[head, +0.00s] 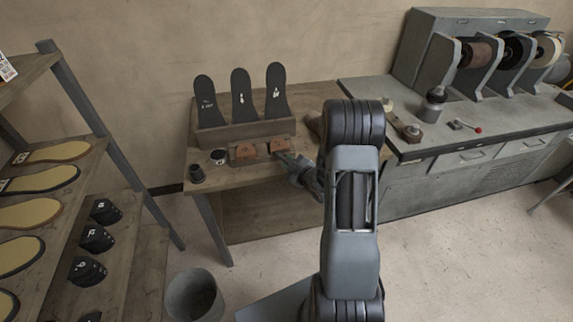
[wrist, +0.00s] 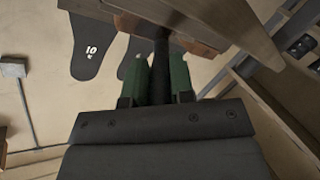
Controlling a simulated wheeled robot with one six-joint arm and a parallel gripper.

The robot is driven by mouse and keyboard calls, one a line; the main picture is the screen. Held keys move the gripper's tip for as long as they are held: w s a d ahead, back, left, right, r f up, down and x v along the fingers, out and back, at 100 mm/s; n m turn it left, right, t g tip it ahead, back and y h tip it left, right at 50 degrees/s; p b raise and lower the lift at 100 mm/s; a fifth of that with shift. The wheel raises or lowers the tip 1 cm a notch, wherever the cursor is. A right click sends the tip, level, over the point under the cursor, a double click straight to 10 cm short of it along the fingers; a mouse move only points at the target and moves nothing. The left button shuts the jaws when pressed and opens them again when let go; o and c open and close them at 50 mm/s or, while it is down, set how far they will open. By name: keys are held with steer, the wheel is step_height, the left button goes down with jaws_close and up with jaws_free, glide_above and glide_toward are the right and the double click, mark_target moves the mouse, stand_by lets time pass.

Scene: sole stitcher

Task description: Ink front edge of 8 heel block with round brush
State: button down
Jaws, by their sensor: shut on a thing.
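My gripper (wrist: 160,78) has green fingers shut on a dark, upright-looking handle (wrist: 161,62), which appears to be the round brush. Its bristle end is hidden or too dark to make out. A brown block (wrist: 185,38) lies just past the handle's far end in the wrist view; I cannot tell whether they touch. In the head view my gripper (head: 300,168) is at the bench's front edge, close to the right brown block (head: 280,145). A second brown block (head: 245,151) sits to its left. I cannot read a number on either block.
Black soles (head: 241,97) stand in a wooden rack (head: 245,132) behind the blocks. Two small dark jars (head: 197,173) (head: 218,157) stand on the bench's left. A shelf with soles (head: 45,185) and black heel stacks (head: 95,238) is at left. A grey machine (head: 470,105) stands at right.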

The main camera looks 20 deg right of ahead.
steer(key=shift+d+r, duration=0.1)
steer(key=shift+d, duration=0.25)
steer(key=shift+s+d, duration=0.15)
steer(key=shift+d, duration=0.6)
steer(key=shift+d+b, duration=0.2)
steer(key=shift+b, duration=0.1)
steer(key=shift+s+d+b, duration=0.2)
steer(key=shift+d+b, duration=0.1)
steer(key=shift+d, duration=0.45)
steer(key=shift+d, duration=0.1)
steer(key=shift+d, duration=0.3)
steer(key=shift+s, duration=0.15)
steer(key=s+a+r+p, duration=0.1)
steer(key=s+r+p, duration=0.1)
steer(key=s+r, duration=0.2)
steer(key=shift+s, duration=1.4)
